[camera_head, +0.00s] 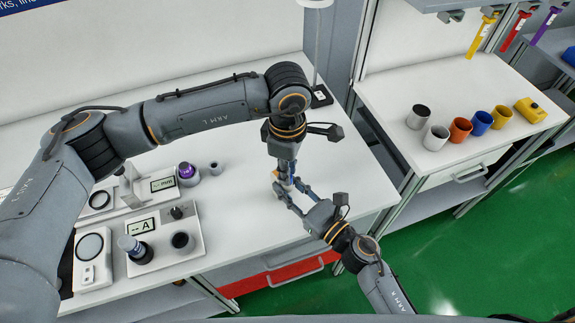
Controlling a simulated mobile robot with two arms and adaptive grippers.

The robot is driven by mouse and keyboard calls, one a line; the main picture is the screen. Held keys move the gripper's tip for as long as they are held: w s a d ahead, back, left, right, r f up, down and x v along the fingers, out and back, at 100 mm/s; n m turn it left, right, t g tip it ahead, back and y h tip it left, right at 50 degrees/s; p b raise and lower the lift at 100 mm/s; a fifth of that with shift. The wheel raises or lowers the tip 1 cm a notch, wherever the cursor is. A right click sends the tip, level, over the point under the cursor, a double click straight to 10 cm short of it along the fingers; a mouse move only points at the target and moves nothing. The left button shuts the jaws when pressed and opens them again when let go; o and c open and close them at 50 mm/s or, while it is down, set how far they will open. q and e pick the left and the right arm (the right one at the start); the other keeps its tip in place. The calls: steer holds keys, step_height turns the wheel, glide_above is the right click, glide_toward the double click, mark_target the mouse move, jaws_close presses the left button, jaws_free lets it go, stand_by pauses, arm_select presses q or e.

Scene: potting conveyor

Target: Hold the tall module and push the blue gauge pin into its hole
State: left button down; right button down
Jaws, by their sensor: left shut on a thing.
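My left gripper (285,178) points down over the white table and is shut on a small part with light and blue areas (284,184). The fingers hide most of this part, so I cannot tell whether it is the tall module or the blue gauge pin. My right gripper (288,190) reaches in from the lower right. Its fingertips are close to the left gripper's fingertips and the part. Its fingers look spread around that spot, but whether they touch or grip it is unclear. I cannot make out the pin's hole.
A station marked A (165,240) stands at the left, with a light cylinder (129,245) in a dark socket. Behind it are a purple-topped piece (187,172) and a small grey cup (215,168). Several coloured cups stand on the right bench (400,90).

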arm_select(q)
steer(key=c, duration=1.1)
jaws_free()
steer(key=shift+c, duration=0.2)
arm_select(e)
steer(key=shift+f, duration=0.1)
arm_select(q)
step_height(320, 180, up, 12)
arm_select(e)
steer(key=c, duration=1)
jaws_free()
